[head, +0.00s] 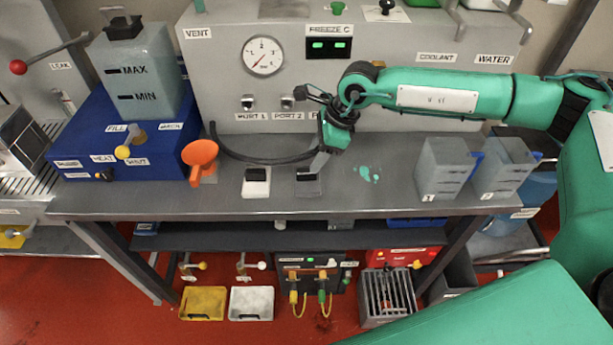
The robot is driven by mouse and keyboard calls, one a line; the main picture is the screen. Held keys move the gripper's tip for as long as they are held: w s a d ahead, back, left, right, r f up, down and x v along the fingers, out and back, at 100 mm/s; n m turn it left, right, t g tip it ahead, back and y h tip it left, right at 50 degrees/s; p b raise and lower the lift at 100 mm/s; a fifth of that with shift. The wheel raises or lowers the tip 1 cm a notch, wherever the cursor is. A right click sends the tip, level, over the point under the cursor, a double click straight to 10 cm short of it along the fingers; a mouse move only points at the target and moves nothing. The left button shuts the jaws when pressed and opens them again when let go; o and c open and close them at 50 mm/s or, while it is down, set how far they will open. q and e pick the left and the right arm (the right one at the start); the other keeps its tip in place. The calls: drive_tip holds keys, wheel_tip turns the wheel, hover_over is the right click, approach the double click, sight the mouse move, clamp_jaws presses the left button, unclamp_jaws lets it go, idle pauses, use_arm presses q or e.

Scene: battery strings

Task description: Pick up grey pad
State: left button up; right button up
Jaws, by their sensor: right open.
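The grey pad (307,188) lies on the metal bench (230,203), at the middle, with a darker part at its back. My right gripper (316,168) points down over the pad's back right edge. Its jaws are open, and part of the pad is hidden behind them. I cannot tell whether the fingers touch the pad. My left gripper is out of view.
A white pad (256,188) with a dark part lies left of the grey pad. A black hose (260,160) curves behind both. An orange funnel (200,160) stands further left. A green spill (369,174) and two clear jugs (438,168) (502,168) are right.

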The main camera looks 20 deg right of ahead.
sight(307, 177)
drive_tip(key=p+x, duration=0.1)
drive_tip(key=x, duration=0.3)
drive_tip(key=shift+s+f+p, duration=0.15)
drive_tip(key=shift+s+p, duration=0.1)
drive_tip(key=shift+p, duration=0.1)
drive_tip(key=shift+a+f, duration=0.25)
drive_tip(key=shift+f, duration=0.25)
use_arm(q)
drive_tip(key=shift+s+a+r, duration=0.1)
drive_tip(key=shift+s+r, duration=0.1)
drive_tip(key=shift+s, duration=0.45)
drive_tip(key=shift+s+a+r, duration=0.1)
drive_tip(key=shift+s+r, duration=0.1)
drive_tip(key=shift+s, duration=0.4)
use_arm(e)
clamp_jaws()
